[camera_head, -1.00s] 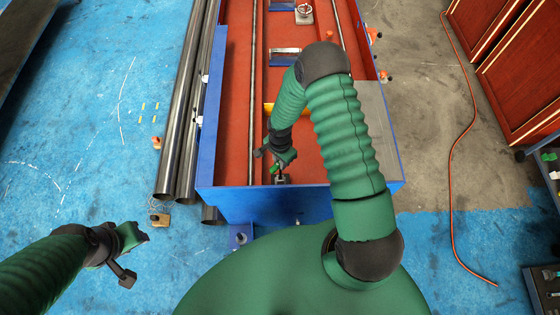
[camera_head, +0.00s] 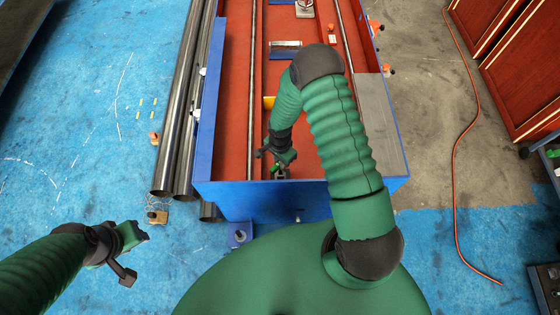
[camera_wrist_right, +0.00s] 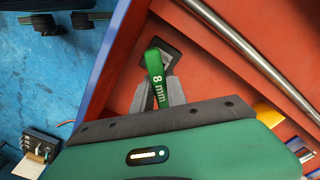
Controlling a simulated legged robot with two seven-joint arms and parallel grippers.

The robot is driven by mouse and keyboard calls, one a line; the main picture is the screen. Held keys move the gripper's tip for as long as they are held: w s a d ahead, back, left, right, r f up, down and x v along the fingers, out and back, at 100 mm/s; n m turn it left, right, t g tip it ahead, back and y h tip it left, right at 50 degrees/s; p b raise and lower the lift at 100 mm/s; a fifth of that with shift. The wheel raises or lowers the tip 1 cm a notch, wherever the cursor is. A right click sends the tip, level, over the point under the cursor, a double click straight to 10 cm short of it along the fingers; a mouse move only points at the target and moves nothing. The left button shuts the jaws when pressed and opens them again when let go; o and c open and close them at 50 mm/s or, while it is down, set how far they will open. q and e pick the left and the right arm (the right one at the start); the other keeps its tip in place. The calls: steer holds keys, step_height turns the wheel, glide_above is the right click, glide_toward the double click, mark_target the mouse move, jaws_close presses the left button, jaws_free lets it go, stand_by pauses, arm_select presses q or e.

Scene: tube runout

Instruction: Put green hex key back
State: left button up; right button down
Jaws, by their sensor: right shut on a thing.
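The green hex key (camera_wrist_right: 155,75), marked "8 mm", is between the fingers of my right gripper (camera_wrist_right: 164,92), which is shut on it. In the head view my right gripper (camera_head: 280,166) is low inside the front end of the red-floored blue trough (camera_head: 262,201). A dark square block (camera_wrist_right: 164,51) lies just past the key in the wrist view; I cannot tell whether they touch. The key's lower end is hidden. My left gripper (camera_head: 132,240) is over the blue floor at lower left, away from the trough; its fingers are not clear.
Long steel tubes (camera_head: 178,120) lie along the trough's left side. A bar (camera_head: 250,90) runs lengthwise inside the trough. A cart with dark trays (camera_head: 545,285) stands at the right edge. An orange cable (camera_head: 456,170) lies on the floor. The floor at left is mostly clear.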

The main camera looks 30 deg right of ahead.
steer(key=shift+f, duration=0.3)
steer(key=c, duration=1.3)
jaws_free()
steer(key=shift+r, duration=0.1)
steer(key=shift+o, duration=0.2)
steer(key=o, duration=0.8)
steer(key=shift+r+p, duration=4.05)
steer(key=shift+r, duration=1)
